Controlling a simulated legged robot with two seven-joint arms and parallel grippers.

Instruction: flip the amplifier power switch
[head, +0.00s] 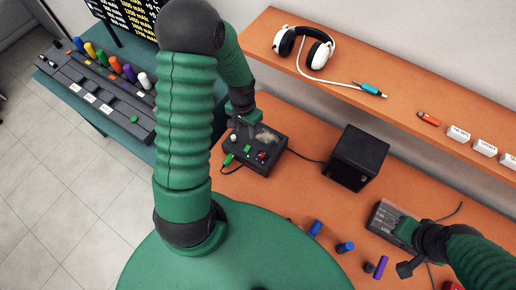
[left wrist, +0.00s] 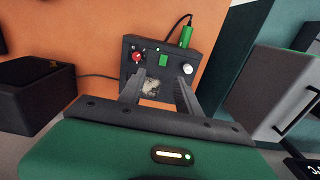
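The amplifier (head: 268,136) is a small black box on the orange desk, with a red knob, a white knob and a green switch (head: 246,148). In the left wrist view the amplifier (left wrist: 132,45) shows a green switch (left wrist: 163,59) between the red knob (left wrist: 138,56) and the white knob (left wrist: 187,68). My left gripper (left wrist: 158,90) is open, its two fingers apart in front of the panel, with nothing seen between them but a pale worn patch. Contact cannot be told. My right gripper (head: 406,232) is at the lower right, over a grey box; its fingers are unclear.
A black cube (head: 358,158) stands right of the amplifier, joined by a cable. A green plug (left wrist: 186,36) sits at the amplifier's edge. The grey labelled box (head: 383,217) and blue and purple cylinders lie near my right arm. A shelf (head: 405,97) holds headphones (head: 302,46).

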